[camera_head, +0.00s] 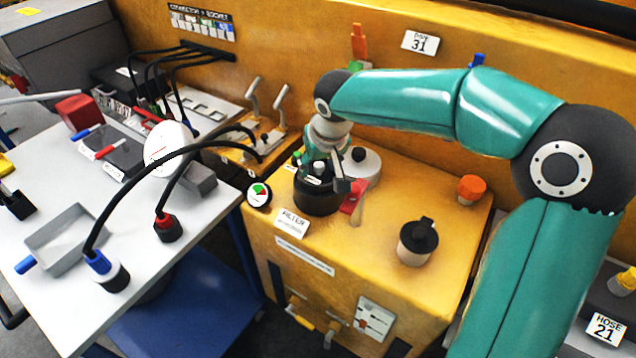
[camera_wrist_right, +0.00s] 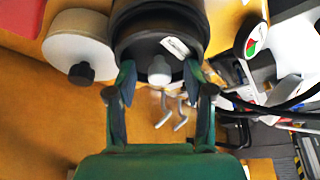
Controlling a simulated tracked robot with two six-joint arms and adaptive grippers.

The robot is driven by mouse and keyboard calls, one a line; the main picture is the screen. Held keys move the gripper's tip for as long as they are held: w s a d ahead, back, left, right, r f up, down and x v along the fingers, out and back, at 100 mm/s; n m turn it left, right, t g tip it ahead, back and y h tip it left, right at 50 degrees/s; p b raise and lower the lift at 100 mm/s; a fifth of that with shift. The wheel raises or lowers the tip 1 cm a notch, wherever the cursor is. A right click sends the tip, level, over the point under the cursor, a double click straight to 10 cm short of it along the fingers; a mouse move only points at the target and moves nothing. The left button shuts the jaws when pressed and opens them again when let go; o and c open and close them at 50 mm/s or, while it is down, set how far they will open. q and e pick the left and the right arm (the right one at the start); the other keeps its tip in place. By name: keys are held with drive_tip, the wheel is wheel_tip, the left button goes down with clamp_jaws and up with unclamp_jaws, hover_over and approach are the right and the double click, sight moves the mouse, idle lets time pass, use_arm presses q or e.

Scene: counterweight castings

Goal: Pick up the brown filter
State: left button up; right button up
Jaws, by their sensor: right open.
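A dark, nearly black-brown round canister (camera_head: 318,199) stands on the yellow cabinet behind the FILTER label (camera_head: 291,222). My right gripper (camera_head: 322,179) is above it, pointing down, and hides part of its top. In the right wrist view the canister (camera_wrist_right: 140,40) lies just beyond my open gripper (camera_wrist_right: 160,84). Its pale knob (camera_wrist_right: 159,70) shows between the fingers, with gaps on both sides. I cannot tell whether a finger touches the canister. A tan cup-shaped piece with a black top (camera_head: 415,247) stands apart to the right. My left gripper is out of view.
A white round canister with a black knob (camera_head: 366,167) stands close behind the dark one. A red piece (camera_head: 350,202) is beside it and a gauge (camera_head: 259,194) at its left. An orange cap (camera_head: 471,188) sits farther right.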

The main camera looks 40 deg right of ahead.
clamp_jaws()
drive_tip(key=shift+r, duration=0.15)
idle(0.4)
